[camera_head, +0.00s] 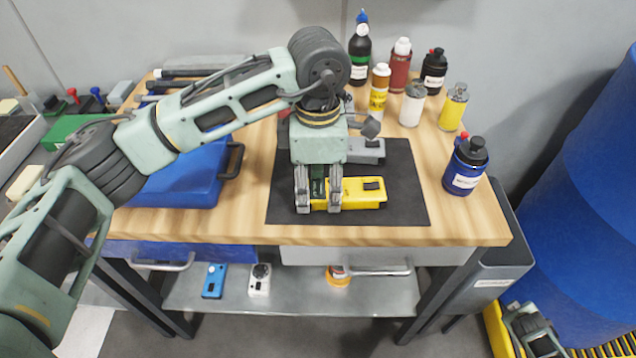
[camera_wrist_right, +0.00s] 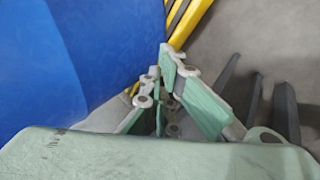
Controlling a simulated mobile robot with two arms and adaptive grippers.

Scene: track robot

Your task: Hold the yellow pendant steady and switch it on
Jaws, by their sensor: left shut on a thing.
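The yellow pendant (camera_head: 360,193) lies on the black mat (camera_head: 400,215) on the workbench, with a dark switch on its right part. My left gripper (camera_head: 319,206) comes down over the pendant's left end and is shut on it; the fingers hide part of that end. I cannot tell the switch's setting. My right gripper (camera_wrist_right: 163,75) is away from the bench, low at the right, beside a blue drum; the head view shows part of it (camera_head: 532,335). Its fingertips look close together, but their gap is unclear.
A grey pendant (camera_head: 366,150) lies behind the yellow one, partly hidden by my left arm. A blue case (camera_head: 180,180) is left of the mat. Several bottles and cans stand at the back right, with a blue bottle (camera_head: 465,168) nearer. The blue drum (camera_head: 580,200) is right of the bench.

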